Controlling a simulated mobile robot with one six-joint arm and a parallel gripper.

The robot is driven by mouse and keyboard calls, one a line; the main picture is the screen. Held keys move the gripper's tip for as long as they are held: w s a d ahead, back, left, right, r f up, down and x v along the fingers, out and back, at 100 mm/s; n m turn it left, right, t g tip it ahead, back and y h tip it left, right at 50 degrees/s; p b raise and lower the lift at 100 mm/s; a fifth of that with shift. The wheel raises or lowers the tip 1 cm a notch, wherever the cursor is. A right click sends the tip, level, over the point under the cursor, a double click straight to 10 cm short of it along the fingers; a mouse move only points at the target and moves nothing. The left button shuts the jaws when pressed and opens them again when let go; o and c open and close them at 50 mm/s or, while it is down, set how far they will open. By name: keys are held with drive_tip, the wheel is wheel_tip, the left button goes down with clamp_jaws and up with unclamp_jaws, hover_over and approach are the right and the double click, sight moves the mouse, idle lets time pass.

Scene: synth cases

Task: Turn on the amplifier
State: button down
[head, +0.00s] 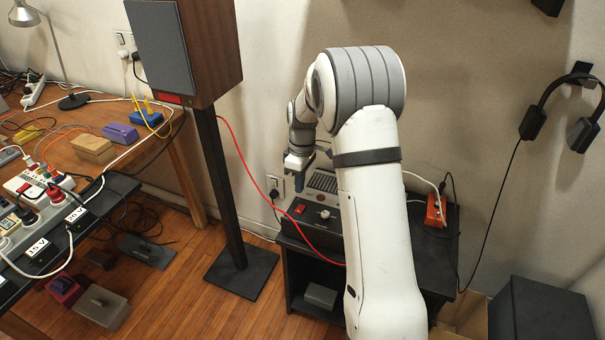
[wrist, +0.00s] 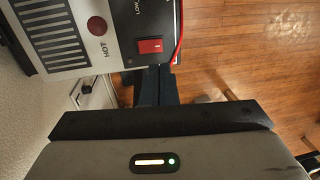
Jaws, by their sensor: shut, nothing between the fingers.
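The amplifier (head: 325,232) stands on a small black table, partly hidden behind my arm. It has a dark sloped front and a lighter vented top. A red rocker switch (head: 300,209) sits on the front, left of a pale knob (head: 324,214). In the wrist view the switch (wrist: 150,46) lies close to my fingertips, near a "LOW" label. My gripper (head: 299,184) is shut and empty, above the amplifier's left end; in the wrist view its dark fingers (wrist: 158,74) point toward the switch. Whether they touch it, and the switch's position, I cannot tell.
A red cable (head: 243,160) runs from the speaker (head: 215,45) past the amplifier's front. The speaker stand (head: 225,195) is at the left. A wall outlet (head: 274,184) with a plug is behind the amplifier, and an orange power strip (head: 435,210) is right of my arm.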

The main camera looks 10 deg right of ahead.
sight(299, 212)
drive_tip(key=f, duration=0.7)
drive_tip(key=shift+s+a+f, duration=0.25)
drive_tip(key=shift+s+f, duration=0.05)
drive_tip(key=shift+s, duration=0.05)
